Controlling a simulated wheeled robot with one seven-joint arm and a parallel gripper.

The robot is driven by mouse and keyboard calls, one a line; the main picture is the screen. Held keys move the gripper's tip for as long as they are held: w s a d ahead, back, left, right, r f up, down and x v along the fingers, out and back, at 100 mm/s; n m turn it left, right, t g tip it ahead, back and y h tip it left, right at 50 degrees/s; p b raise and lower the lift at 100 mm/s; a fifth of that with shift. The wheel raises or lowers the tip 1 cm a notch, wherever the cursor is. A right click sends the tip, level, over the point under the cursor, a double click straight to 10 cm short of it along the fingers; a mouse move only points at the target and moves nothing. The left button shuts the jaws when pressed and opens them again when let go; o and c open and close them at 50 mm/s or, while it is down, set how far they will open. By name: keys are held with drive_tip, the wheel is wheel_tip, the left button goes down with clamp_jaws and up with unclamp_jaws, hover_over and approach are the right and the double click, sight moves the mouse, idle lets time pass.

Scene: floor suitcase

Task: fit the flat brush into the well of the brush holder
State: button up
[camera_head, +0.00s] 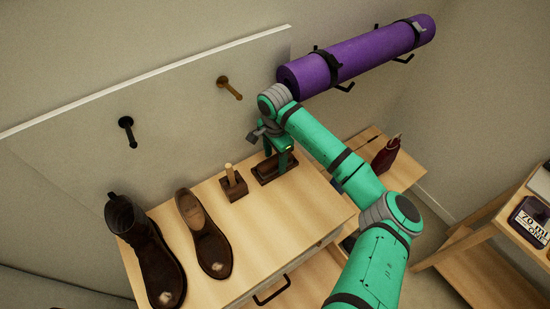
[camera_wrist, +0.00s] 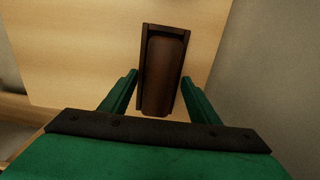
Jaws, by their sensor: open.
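The brush holder (camera_head: 265,178) is a dark brown long box on the wooden bench top, and its rim also shows in the wrist view (camera_wrist: 165,28). The flat brush (camera_wrist: 164,75), a brown block with a rounded back, appears to lie lengthwise within the holder's rim. My gripper (camera_head: 277,155) points down over the holder. In the wrist view its open fingers (camera_wrist: 160,80) stand on either side of the brush, with gaps showing.
A small dark block with a wooden peg (camera_head: 233,182) stands left of the holder. A tall boot (camera_head: 150,260) and a low shoe (camera_head: 207,240) are further left. A dark red bottle (camera_head: 386,155) stands to the right. A purple roll (camera_head: 360,55) hangs on the wall above.

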sight(274, 163)
wheel_tip(274, 163, up, 11)
drive_tip(key=shift+s, duration=0.45)
drive_tip(key=shift+a+f, duration=0.1)
drive_tip(key=shift+a, duration=0.05)
